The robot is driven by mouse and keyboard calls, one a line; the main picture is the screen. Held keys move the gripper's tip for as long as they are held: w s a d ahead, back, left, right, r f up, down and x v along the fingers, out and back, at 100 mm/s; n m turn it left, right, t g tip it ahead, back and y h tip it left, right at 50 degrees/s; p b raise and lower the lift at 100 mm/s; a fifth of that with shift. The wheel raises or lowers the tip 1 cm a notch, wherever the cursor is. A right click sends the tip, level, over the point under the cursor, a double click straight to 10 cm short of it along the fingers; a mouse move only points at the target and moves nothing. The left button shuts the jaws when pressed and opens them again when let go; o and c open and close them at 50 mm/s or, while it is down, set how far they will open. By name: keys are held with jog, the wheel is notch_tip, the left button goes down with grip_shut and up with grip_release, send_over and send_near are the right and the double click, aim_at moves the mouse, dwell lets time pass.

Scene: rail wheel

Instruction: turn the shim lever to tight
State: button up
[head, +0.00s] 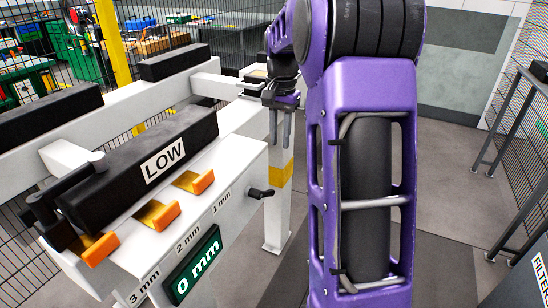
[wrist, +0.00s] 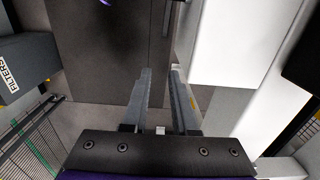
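A small black lever (head: 262,193) sticks out of the right end of the white beam's front face, beside the "1 mm" mark. A larger black handle (head: 65,184) lies at the left end of the black block marked "LOW" (head: 150,163). No label shows which is the shim lever, and no "tight" mark is readable. My gripper (head: 279,132) points down, beyond the beam's right end and above the small lever in the picture. In the wrist view my gripper (wrist: 162,70) has its fingers apart with nothing between them.
Orange-tipped wedges (head: 160,215) sit along the white beam (head: 225,172), above a green "0 mm" display (head: 192,266). A white post (head: 279,215) with a yellow band stands below my gripper. Bare floor (head: 450,200) lies to the right, before a railing.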

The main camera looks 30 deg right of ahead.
jog(key=o, duration=0.3)
jog(key=s+f+y, duration=0.1)
jog(key=s+f, duration=0.1)
jog(key=s+f+g+y+b, duration=0.1)
jog(key=s+f, duration=0.1)
jog(key=f, duration=0.1)
jog(key=s+f+y, duration=0.2)
jog(key=f, duration=0.1)
jog(key=shift+s+d+f+b, duration=0.2)
jog(key=shift+s+d+b, duration=0.05)
jog(key=shift+d+b, duration=0.15)
jog(key=shift+o, duration=0.2)
jog(key=m+t+y+b, duration=0.5)
jog(key=m+t+y, duration=0.2)
jog(key=t, duration=0.8)
send_near(271, 194)
jog(key=b+x, duration=0.1)
jog(key=x, duration=0.9)
jog(key=shift+w+a, duration=0.1)
jog(key=shift+w, duration=0.2)
jog(key=shift+c, duration=0.2)
grip_shut()
